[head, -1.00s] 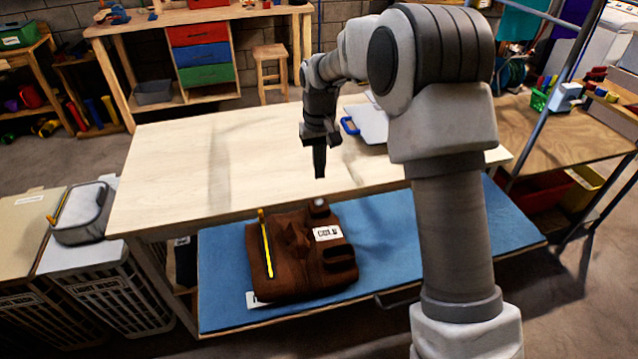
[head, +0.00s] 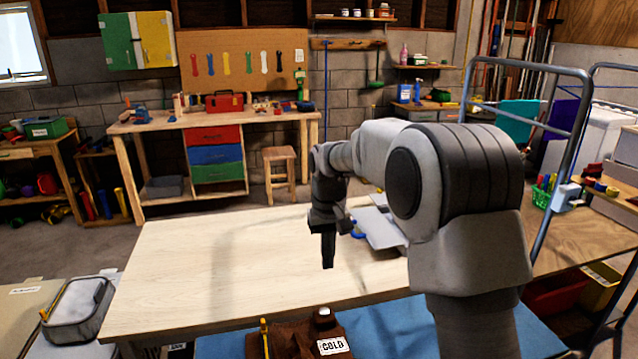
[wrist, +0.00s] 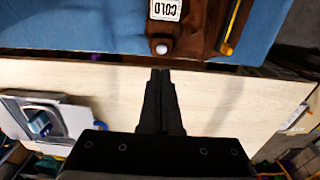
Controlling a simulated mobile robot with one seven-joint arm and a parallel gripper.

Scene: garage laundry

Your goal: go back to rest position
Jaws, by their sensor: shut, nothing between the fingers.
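My gripper (head: 328,264) points down above the pale wooden table and is shut with nothing in it. The wrist view shows its two black fingers (wrist: 160,74) together over the tabletop (wrist: 225,90). My arm is bent, with the forearm reaching out over the table (head: 190,270). The gripper is apart from everything around it.
A brown bag (head: 290,345) with a COLD tag lies on a blue surface (head: 400,330) at the near side, below the tabletop. A grey-white object (head: 378,228) sits on the table right of my gripper. A workbench (head: 260,117) stands behind. The table's left part is clear.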

